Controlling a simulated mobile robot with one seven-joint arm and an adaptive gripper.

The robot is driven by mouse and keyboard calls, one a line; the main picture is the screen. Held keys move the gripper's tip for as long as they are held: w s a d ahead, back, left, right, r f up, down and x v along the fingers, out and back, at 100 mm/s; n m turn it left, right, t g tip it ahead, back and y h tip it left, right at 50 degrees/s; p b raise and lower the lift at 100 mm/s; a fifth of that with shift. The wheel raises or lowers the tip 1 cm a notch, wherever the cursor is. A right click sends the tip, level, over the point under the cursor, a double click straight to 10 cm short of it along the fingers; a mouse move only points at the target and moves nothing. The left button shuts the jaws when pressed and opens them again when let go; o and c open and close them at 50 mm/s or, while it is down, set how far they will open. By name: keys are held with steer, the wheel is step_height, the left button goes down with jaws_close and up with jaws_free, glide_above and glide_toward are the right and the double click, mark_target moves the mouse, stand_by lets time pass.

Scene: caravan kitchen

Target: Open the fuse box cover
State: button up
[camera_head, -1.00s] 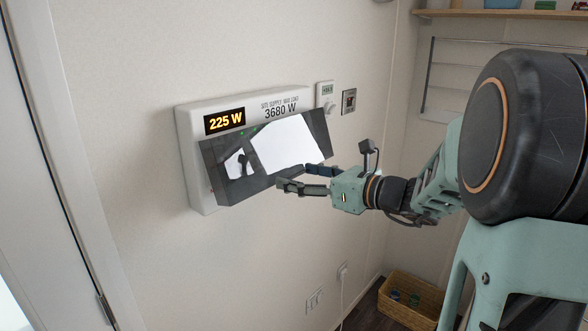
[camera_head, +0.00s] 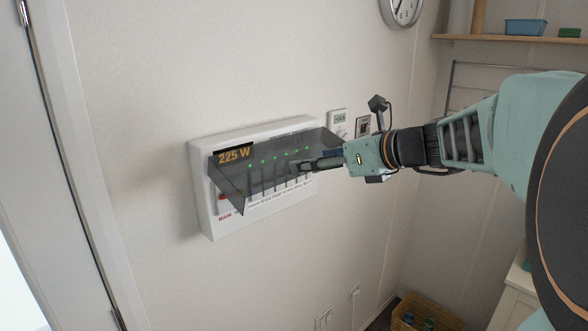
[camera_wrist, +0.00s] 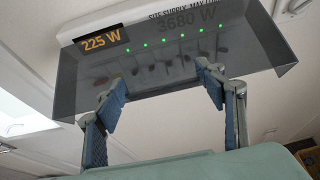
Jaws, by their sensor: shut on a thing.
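The fuse box (camera_head: 205,207) is a white unit on the wall, left of centre in the head view. Its smoky see-through cover (camera_head: 235,182) is swung up and out at a slant, and it fills the top of the wrist view (camera_wrist: 75,80). Several green lights and a row of switches show through it; a red switch (camera_head: 223,197) shows at the lower left. My gripper (camera_head: 298,166) is at the cover's lower right edge, shut on the cover. In the wrist view my fingers (camera_wrist: 160,84) stand apart at the cover's near edge. Their exact contact is hard to see.
A small white thermostat (camera_head: 338,120) and a switch plate (camera_head: 363,126) are on the wall right of the box, close behind my gripper. A shelf (camera_head: 500,39) is at upper right, a basket (camera_head: 428,312) below.

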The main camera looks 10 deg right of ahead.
steer(key=r, duration=0.1)
steer(key=r+g+h, duration=0.1)
steer(key=w+r+g, duration=0.1)
steer(key=shift+a+r+h, duration=0.2)
steer(key=shift+a+h, duration=0.2)
steer(key=shift+w+a+r+g+h, duration=0.2)
steer(key=shift+w+r+g+h, duration=0.15)
steer(key=shift+r+g, duration=0.2)
steer(key=shift+w+a+r+g+h, duration=0.2)
steer(key=shift+r+g+h, duration=0.15)
steer(key=shift+r+g, duration=0.2)
steer(key=o, duration=1.3)
steer(key=shift+c, duration=0.2)
steer(key=o, duration=0.5)
steer(key=shift+w+a, duration=0.1)
steer(key=shift+r, duration=0.1)
